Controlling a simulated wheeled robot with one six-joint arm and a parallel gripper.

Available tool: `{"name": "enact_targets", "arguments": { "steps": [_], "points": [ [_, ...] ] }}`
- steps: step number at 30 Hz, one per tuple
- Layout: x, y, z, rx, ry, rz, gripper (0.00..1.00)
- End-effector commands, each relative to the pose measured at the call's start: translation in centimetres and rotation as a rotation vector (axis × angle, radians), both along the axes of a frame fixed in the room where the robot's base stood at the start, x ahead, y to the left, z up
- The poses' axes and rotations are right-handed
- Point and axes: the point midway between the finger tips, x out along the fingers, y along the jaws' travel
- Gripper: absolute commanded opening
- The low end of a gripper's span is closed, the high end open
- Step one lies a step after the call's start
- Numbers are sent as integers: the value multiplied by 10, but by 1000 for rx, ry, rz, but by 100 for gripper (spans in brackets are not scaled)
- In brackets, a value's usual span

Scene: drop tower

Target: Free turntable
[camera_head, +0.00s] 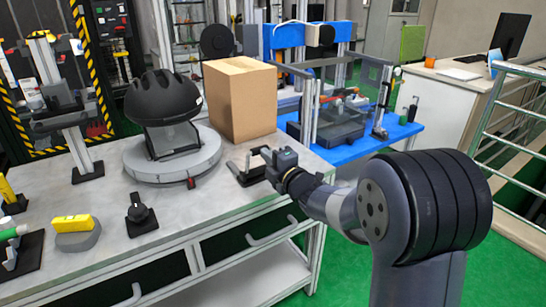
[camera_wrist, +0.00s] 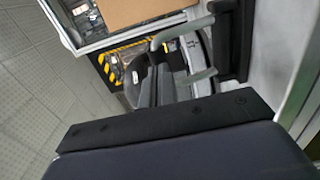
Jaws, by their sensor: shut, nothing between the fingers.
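The turntable (camera_head: 137,167) is a grey round disc on the bench in the head view. A black helmet (camera_head: 165,97) on a dark stand sits on it. A small red part (camera_head: 191,183) shows at the turntable's front rim. A cardboard box (camera_head: 240,98) stands upright right behind the turntable, close to its edge; whether they touch I cannot tell. The box also shows in the wrist view (camera_wrist: 130,12). My gripper (camera_head: 244,168) is shut and empty, over the bench's right edge, right of the turntable and in front of the box.
A black knob (camera_head: 138,211), a yellow block on a grey disc (camera_head: 74,224) and a stand with a black base (camera_head: 87,172) are on the bench's left part. A blue table (camera_head: 405,130) with a framed rig is behind right.

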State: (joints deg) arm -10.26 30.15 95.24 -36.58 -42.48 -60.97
Motion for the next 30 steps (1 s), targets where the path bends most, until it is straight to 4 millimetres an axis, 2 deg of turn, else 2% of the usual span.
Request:
{"name": "enact_targets", "arguments": {
  "steps": [1, 6, 30],
  "points": [
    [2, 2, 10, -13, 21, 0, 0],
    [8, 6, 14, -62, 91, 0, 0],
    [37, 26, 27, -274, 403, 2, 0]
  ]
}}
